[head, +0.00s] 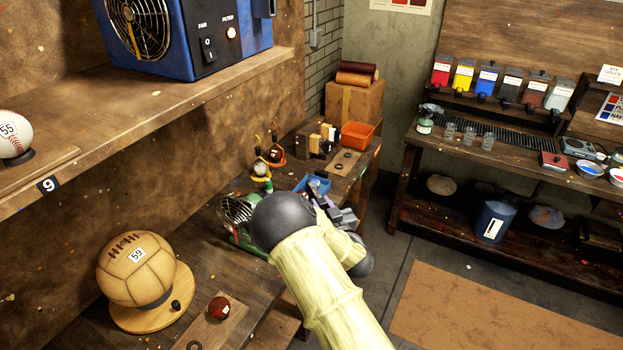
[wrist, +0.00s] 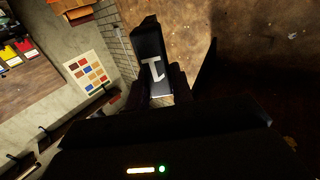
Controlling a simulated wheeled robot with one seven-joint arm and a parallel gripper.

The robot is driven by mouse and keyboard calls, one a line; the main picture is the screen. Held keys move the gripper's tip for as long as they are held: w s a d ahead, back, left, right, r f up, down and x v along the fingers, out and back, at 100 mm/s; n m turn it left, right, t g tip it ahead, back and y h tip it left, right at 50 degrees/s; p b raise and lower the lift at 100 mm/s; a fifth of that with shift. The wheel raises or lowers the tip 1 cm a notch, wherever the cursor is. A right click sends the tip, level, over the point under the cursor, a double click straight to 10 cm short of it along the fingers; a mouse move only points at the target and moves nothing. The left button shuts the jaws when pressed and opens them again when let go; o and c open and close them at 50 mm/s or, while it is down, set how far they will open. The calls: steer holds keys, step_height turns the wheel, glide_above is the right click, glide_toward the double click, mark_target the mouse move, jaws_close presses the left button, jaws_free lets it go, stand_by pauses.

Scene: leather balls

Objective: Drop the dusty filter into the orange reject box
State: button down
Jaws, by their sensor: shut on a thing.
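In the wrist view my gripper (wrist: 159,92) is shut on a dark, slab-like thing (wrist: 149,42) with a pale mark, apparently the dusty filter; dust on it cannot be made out. In the head view my gripper (head: 341,214) is partly hidden behind my pale arm, above the near side of the far workbench, and what it holds is not clear there. The orange reject box (head: 358,134) stands at the back right of that bench, open at the top, beyond my gripper and apart from it.
A blue tray (head: 313,184), small upright blocks (head: 322,138) and a green-based wire cage (head: 236,215) stand on the bench near my arm. The blue fan unit (head: 205,35) sits on the upper left shelf. Open floor lies to the right.

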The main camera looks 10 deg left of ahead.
steer(key=s+d+f+m+t+h+b, duration=0.1)
steer(key=s+d+f+m+h, duration=0.2)
steer(key=f, duration=0.4)
steer(key=s+d+f+t+h, duration=0.1)
steer(key=d+f+h, duration=0.1)
steer(key=d+f, duration=0.45)
steer(key=s+d+f+m+h+b, duration=0.2)
steer(key=s+d+f+h, duration=0.1)
steer(key=s+d, duration=0.4)
steer(key=d+f, duration=0.1)
steer(key=d, duration=0.2)
steer(key=shift+f+m, duration=0.3)
steer(key=shift+f, duration=0.05)
steer(key=shift+s+d, duration=0.15)
